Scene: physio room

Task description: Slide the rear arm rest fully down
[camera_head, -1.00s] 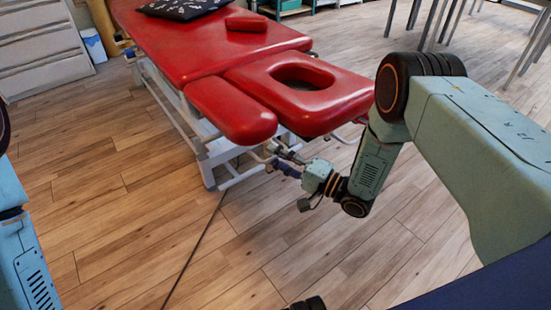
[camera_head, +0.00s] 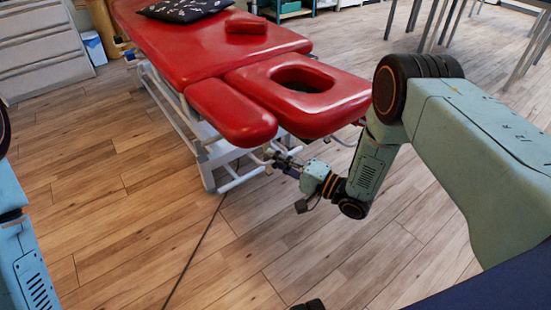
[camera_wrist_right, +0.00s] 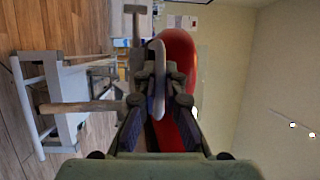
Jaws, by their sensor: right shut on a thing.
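The red treatment table (camera_head: 205,48) has a padded arm rest (camera_head: 232,112) at its near left corner, beside the head section with the oval face hole. My right gripper (camera_head: 275,158) is below and just right of that pad, by the white frame. In the right wrist view my right gripper (camera_wrist_right: 159,98) is shut on a narrow grey bar (camera_wrist_right: 160,72), with red padding (camera_wrist_right: 180,60) right behind it. Which part of the arm rest the bar belongs to is hard to tell. My left arm shows only at the left edge; its gripper is out of view.
A dark cushion (camera_head: 185,8) and a small red pad (camera_head: 246,25) lie on the table. White drawers (camera_head: 42,45) and a bin (camera_head: 94,47) stand at the back left. A dark cable (camera_head: 195,250) crosses the floor. The wooden floor in front is otherwise clear.

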